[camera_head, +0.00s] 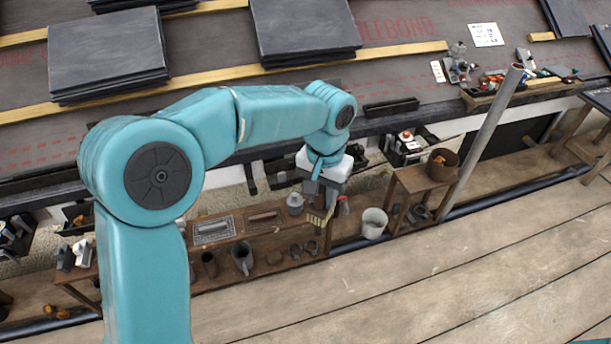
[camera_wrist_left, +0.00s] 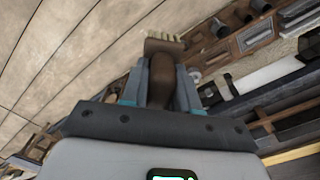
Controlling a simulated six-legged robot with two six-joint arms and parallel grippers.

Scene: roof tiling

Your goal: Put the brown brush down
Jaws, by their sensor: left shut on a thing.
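The brown brush (camera_wrist_left: 161,75) is in my left gripper (camera_wrist_left: 161,85), which is shut on its brown handle in the left wrist view. Its pale bristle end points away from the gripper, toward the top of that view. In the head view my left gripper (camera_head: 324,192) hangs over the wooden tool bench (camera_head: 330,238), and the brush's pale bristles (camera_head: 316,219) show just below the fingers. I cannot tell whether the bristles touch anything there. My right gripper is not in view.
A white bucket (camera_head: 374,223) stands right of the gripper. A brown pot (camera_head: 442,165) sits on a small wooden stand beside a grey pole (camera_head: 488,125). Stacked slates (camera_head: 108,50) lie on the roof. The plank floor in front is clear.

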